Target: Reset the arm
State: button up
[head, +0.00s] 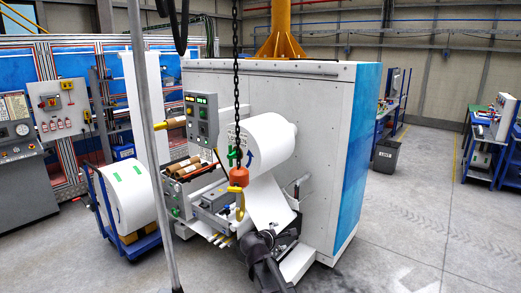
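My arm (271,271) rises from the bottom edge, right of centre, in the head view, dark grey to black. Its end with my gripper (247,240) is in front of the machine's lower front, just below the hoist hook. The fingers are too small and dark to tell open from shut. The orange hook block (239,176) hangs on a black chain (237,90), with a yellow hook (239,205) below it. I cannot tell whether my gripper touches the hook.
A white machine (330,120) carries a large white roll (262,143) with a blue arrow. A blue cart (148,242) with another white roll (129,195) stands left. A grey pole (150,150) crosses the left foreground. A dark bin (385,155) stands right.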

jog(key=s+d+f+m+g+y, duration=0.2)
jog(key=s+d+f+m+g, duration=0.15)
jog(key=s+m, duration=0.3)
jog(key=s+d+f+m+g+y, duration=0.35)
jog(key=s+m, duration=0.25)
jog(key=s, duration=0.2)
jog(key=s+d+f+m+g+y, duration=0.1)
jog(key=s+d+f+m+g, duration=0.25)
jog(key=s+m, duration=0.35)
notch_tip(320, 180, down, 20)
jog(key=s+b, duration=0.2)
jog(key=b, duration=1.7)
jog(key=shift+s+r+b, duration=0.25)
jog(key=shift+b, duration=0.1)
jog(key=shift+n, duration=0.25)
